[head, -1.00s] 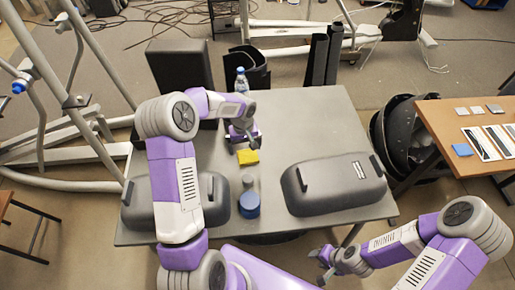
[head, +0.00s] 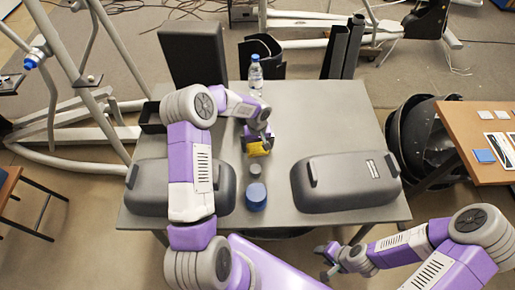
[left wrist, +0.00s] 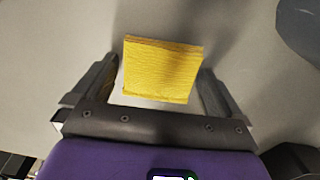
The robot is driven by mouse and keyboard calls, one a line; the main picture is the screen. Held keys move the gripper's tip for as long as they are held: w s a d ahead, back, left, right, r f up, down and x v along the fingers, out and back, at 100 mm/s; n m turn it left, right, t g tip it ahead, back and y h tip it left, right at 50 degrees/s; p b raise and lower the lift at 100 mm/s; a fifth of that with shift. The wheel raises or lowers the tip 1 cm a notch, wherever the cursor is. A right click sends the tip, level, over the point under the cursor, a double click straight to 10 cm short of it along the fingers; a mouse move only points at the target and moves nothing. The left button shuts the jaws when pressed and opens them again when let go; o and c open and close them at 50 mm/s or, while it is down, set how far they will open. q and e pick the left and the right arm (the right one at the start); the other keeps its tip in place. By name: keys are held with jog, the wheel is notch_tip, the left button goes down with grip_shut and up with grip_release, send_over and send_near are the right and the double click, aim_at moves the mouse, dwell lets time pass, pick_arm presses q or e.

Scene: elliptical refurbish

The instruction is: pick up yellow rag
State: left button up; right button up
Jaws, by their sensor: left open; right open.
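The yellow rag (head: 257,149) is a small folded square on the grey table (head: 310,120). In the left wrist view the rag (left wrist: 162,69) lies between and slightly beyond the two fingers of my left gripper (left wrist: 160,85), with a gap on each side. In the head view my left gripper (head: 257,136) is right at the rag, partly covering it, open. My right gripper (head: 328,258) is open and empty, off the table's front edge at lower right, far from the rag.
A blue-lidded round container (head: 256,197) and a small grey one (head: 255,171) stand in front of the rag. A water bottle (head: 255,76) stands behind. Dark grey covers (head: 345,182) lie at both sides. The right back of the table is clear.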

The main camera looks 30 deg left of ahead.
aim_at(257, 146)
pick_arm(q)
jog(key=c, duration=0.8)
jog(key=shift+o, duration=0.2)
notch_tip(257, 146, up, 10)
jog(key=p, duration=0.2)
